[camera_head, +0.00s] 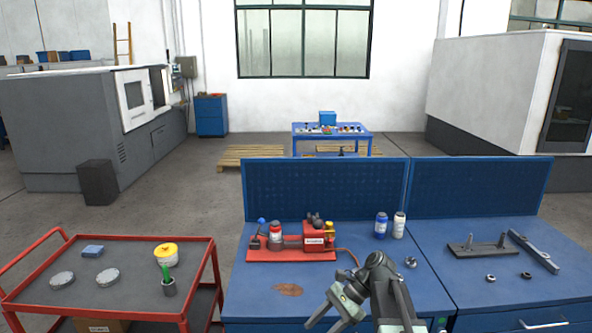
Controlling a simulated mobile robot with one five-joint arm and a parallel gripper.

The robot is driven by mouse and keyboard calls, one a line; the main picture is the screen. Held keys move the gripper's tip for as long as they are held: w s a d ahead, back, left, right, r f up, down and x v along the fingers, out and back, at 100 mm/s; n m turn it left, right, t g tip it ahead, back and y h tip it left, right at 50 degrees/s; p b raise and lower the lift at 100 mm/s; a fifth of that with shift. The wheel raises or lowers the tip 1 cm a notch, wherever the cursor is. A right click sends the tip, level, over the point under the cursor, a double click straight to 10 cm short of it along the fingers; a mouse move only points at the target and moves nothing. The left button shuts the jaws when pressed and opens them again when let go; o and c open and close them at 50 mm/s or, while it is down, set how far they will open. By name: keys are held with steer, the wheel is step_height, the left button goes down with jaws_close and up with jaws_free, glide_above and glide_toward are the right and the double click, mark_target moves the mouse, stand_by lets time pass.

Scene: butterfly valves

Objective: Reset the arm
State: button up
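My gripper (323,321) is at the bottom middle of the head view, over the front of the blue workbench (246,290). Its two fingers point down and to the left with a gap between them, and nothing shows between them. My arm (385,292) is bent, with a raised joint just right of the gripper. The lower part of the arm is cut off by the frame edge.
A red fixture (290,248) stands behind my gripper, with a brown patch (288,290) in front. Blue and white bottles (381,225) (399,225) stand at the back. A red cart (130,285) is left; metal parts (483,245) lie right.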

steer(key=s+d+f+n+t+h, duration=0.1)
steer(key=s+d+f+n+h, duration=0.15)
steer(key=f+n+h, duration=0.2)
steer(key=d+f+n+t+h, duration=0.2)
steer(key=d+f+n+h, duration=0.1)
steer(key=d+n, duration=0.5)
steer(key=shift+w+t+h, duration=0.15)
steer(key=shift+t+h, duration=0.15)
steer(key=shift+h, duration=0.35)
steer(key=shift+d, duration=0.1)
